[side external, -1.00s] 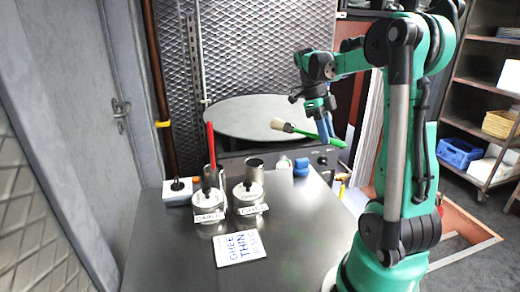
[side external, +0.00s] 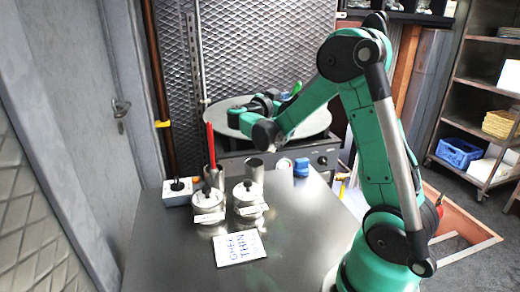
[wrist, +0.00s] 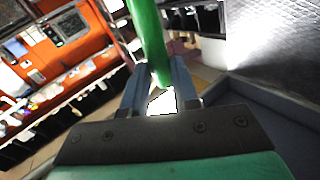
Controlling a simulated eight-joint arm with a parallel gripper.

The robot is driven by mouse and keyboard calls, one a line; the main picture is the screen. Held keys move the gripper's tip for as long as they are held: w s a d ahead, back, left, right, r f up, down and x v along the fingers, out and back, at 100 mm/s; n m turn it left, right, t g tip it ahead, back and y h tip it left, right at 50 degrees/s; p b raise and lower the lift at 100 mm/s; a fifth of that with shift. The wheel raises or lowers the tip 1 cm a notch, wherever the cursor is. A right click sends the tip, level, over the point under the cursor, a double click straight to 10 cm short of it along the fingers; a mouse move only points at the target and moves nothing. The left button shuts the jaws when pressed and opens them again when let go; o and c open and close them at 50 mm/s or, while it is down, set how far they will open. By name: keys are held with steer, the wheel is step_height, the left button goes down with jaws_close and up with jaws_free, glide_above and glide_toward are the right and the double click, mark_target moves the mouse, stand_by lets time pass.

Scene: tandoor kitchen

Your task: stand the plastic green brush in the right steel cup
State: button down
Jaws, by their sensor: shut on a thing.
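The plastic green brush shows as a green handle (wrist: 147,35) between the blue fingers in the wrist view. In the side view only a bit of its green (side external: 297,87) shows; its bristles are hidden. My gripper (side external: 284,97) is shut on the handle, behind and above the cups, in front of the round grey disc. It also shows in the wrist view (wrist: 160,72). The right steel cup (side external: 255,170) stands upright behind a lidded pot, apart from the brush. The left steel cup (side external: 213,178) holds a tall red stick-like thing (side external: 210,145).
Two labelled lidded pots (side external: 208,204) (side external: 248,199) stand just in front of the cups. A switch box (side external: 178,191) is left of them. A blue object (side external: 301,168) is right of the right cup. A lettered card (side external: 239,248) lies in front; the table right of it is clear.

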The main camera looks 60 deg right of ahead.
steer(key=w+a+r+n+t+h, duration=0.2)
steer(key=w+a+n+t+h, duration=0.1)
steer(key=w+a+t, duration=0.15)
step_height(320, 180, down, 10)
steer(key=shift+s+r, duration=0.2)
steer(key=shift+s, duration=0.05)
stand_by(0.5)
steer(key=shift+a, duration=0.1)
steer(key=c, duration=0.6)
jaws_free()
steer(key=shift+r, duration=0.1)
step_height(320, 180, up, 20)
stand_by(0.5)
